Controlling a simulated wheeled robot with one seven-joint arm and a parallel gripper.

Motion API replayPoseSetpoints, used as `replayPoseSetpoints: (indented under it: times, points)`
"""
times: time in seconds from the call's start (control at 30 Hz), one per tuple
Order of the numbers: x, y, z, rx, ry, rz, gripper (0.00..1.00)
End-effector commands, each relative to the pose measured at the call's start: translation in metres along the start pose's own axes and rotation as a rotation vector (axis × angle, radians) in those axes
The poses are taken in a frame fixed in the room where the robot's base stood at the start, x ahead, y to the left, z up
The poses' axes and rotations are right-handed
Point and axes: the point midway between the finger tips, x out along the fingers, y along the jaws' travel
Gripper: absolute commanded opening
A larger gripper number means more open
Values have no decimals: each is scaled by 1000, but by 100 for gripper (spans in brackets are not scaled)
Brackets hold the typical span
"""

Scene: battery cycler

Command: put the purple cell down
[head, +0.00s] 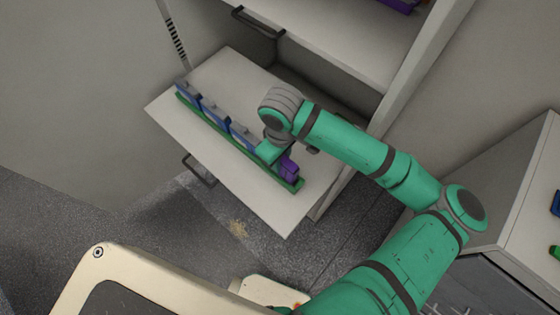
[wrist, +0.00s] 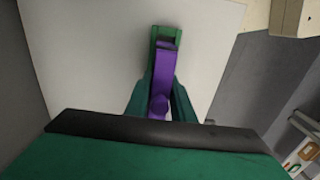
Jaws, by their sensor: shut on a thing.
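The purple cell (wrist: 164,78) is between the fingers of my gripper (wrist: 160,102) in the wrist view. My gripper is shut on it. In the head view the purple cell (head: 289,168) shows at the near right end of a green rail (head: 232,144), partly hidden by my gripper (head: 272,152). The rail's green end (wrist: 165,33) shows just past the cell in the wrist view. The cell appears to be over or on the rail; I cannot tell if it touches. Several blue cells (head: 213,112) stand in a row along the rail.
The rail lies on a pulled-out pale drawer (head: 235,67) with a dark handle (head: 200,170). The cabinet's upper shelf (head: 345,45) is above and behind. A pale counter (head: 530,200) stands at the right. The drawer is bare on both sides of the rail.

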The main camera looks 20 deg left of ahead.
Motion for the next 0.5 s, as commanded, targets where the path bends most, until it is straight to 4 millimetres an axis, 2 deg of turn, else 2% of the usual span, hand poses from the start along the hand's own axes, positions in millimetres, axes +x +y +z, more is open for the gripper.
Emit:
replayPoseSetpoints:
  times: [0.03, 0.13, 0.33, 0.37, 0.4, 0.43, 0.5]
  points:
    - [11, 0, 2, 4, -7, -4, 0]
    - [21, -1, 2, 4, -7, -4, 0]
    - [24, -2, 0, 1, -6, -4, 0]
    - [24, -2, 0, 0, -6, -5, 24]
    - [24, -2, 0, 0, -6, -5, 34]
    - [24, -2, 0, 0, -6, -5, 40]
    - [23, -2, 0, 0, -6, -4, 40]
